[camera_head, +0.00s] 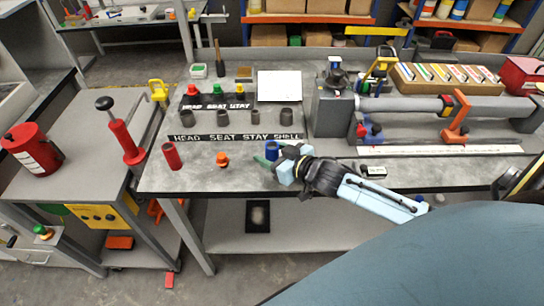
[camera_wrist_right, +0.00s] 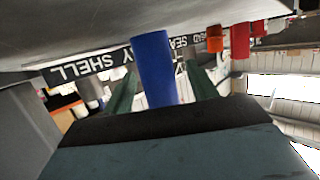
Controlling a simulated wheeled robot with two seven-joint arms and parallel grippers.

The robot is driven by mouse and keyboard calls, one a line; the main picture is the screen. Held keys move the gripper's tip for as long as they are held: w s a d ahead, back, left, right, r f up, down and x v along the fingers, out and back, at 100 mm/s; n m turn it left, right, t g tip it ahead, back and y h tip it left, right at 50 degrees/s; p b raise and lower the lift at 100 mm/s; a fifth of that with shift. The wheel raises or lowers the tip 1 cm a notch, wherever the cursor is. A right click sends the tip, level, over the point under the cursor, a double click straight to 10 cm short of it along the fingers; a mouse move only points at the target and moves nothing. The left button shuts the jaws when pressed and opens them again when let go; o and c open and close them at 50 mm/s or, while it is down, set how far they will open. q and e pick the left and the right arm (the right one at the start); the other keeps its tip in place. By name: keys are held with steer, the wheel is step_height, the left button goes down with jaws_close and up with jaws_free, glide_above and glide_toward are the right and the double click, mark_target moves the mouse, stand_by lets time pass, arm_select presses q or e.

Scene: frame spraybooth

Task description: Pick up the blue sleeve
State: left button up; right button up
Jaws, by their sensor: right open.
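The blue sleeve (camera_head: 272,149) stands upright on the grey bench, in front of the label strip reading HEAD SEAT STAY SHELL. My right gripper (camera_head: 268,158) reaches it low over the bench, coming from the right. In the right wrist view, which is turned upside down, the blue sleeve (camera_wrist_right: 154,66) shows between the two green fingers (camera_wrist_right: 161,88). The fingers are open, one on each side, with visible gaps to the sleeve. The sleeve's lower part is partly hidden by the gripper in the head view. My left gripper is not in view.
An orange part (camera_head: 222,160) and a red sleeve (camera_head: 172,156) stand to the left on the bench. Several grey rings (camera_head: 228,117) stand behind the strip. A long grey cylinder (camera_head: 415,106) lies clamped at the right. The bench's front edge is close below the gripper.

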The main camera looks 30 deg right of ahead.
steer(key=shift+c, duration=0.4)
steer(key=c, duration=1)
steer(key=shift+r, duration=0.1)
